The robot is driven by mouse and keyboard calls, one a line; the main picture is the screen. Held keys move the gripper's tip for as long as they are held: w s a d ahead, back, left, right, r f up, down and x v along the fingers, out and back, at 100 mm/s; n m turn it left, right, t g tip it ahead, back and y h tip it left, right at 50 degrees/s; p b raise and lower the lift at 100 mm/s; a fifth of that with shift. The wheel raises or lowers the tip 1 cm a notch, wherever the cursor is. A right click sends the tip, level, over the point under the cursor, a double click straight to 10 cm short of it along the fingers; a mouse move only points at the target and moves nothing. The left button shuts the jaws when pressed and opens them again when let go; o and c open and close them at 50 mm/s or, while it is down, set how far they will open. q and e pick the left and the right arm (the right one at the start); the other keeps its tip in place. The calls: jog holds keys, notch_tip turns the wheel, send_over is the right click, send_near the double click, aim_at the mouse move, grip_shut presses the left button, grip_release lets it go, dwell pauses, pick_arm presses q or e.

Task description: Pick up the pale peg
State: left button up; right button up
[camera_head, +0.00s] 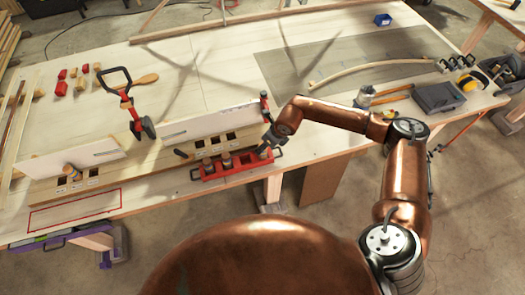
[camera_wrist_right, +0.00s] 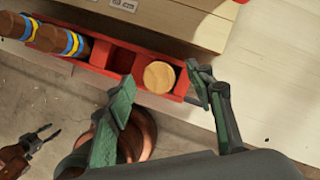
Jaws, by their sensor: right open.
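The pale peg (camera_wrist_right: 159,77) shows its round wooden top in an end compartment of the red tray (camera_wrist_right: 118,60), upright. The red tray (camera_head: 238,171) also stands at the table's front edge in the head view, where my right gripper hides the peg. My right gripper (camera_wrist_right: 160,86) is open, with one green-padded finger on each side of the peg top; I cannot tell whether they touch it. It reaches the tray's right end in the head view (camera_head: 267,146). My left gripper (camera_wrist_right: 44,136) shows small at the wrist view's lower left, its fingers apart, empty.
Brown pegs with blue and yellow bands (camera_wrist_right: 68,42) stand in the tray's other compartments. A wooden block with square holes (camera_head: 150,168) and upright white boards is close behind the tray. A red-and-black tool (camera_head: 131,100) stands farther back. The table's middle is mostly clear.

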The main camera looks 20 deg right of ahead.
jog(key=shift+x, duration=1.25)
jog(key=shift+c, duration=0.6)
jog(key=shift+r, duration=0.1)
jog(key=c, duration=1.2)
